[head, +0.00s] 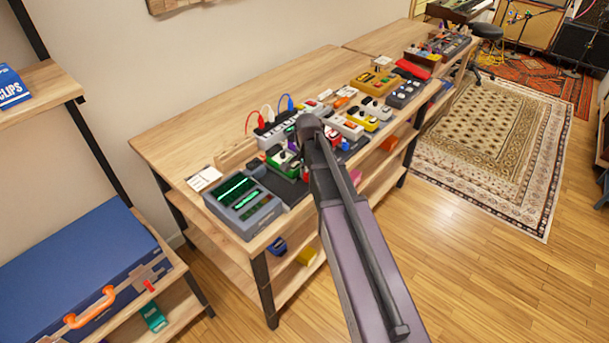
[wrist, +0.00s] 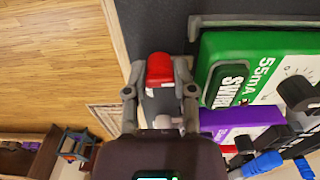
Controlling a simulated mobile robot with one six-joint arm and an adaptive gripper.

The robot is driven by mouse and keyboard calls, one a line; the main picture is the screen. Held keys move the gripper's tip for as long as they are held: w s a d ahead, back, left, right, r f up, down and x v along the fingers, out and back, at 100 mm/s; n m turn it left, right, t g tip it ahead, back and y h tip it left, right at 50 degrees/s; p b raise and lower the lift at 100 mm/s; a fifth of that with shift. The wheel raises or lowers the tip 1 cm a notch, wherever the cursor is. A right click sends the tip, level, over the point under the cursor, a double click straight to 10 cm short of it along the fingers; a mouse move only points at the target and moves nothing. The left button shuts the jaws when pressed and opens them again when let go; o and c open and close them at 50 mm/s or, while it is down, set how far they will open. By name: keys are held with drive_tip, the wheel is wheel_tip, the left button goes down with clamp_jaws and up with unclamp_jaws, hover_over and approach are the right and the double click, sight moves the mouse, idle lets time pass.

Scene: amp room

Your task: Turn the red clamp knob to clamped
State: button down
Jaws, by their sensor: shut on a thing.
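The red clamp knob (wrist: 159,66) shows in the wrist view on a grey fitting at the edge of a dark board (wrist: 150,22). My gripper (wrist: 160,78) is shut on the knob, with one finger on each side of it. In the head view my arm reaches over the bench's front edge, and it hides the knob and my fingertips. I cannot tell from these views which position mark the knob points to.
A green pedal (wrist: 262,48) marked SWIRL stands close right of my gripper in the wrist view, with a purple pedal (wrist: 238,118) below it. Several pedals and a grey device with green screens (head: 243,203) crowd the wooden bench (head: 190,130). The floor (head: 470,285) at front right is clear.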

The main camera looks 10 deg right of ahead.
sight(307, 173)
drive_tip(key=shift+s, duration=0.2)
drive_tip(key=shift+c, duration=2.2)
unclamp_jaws()
drive_tip(key=shift+w, duration=0.1)
drive_tip(key=shift+r, duration=0.1)
drive_tip(key=shift+w+r+p, duration=0.1)
drive_tip(key=shift+r+p, duration=0.25)
drive_tip(key=shift+p, duration=0.1)
wheel_tip(307, 173, up, 5)
drive_tip(key=p, duration=0.4)
drive_tip(key=shift+f+p, duration=0.1)
drive_tip(key=shift+p, duration=0.3)
drive_tip(key=s+n, duration=1)
drive_tip(key=s, duration=0.6)
drive_tip(key=shift+a+n, duration=0.35)
drive_tip(key=shift+n, duration=0.05)
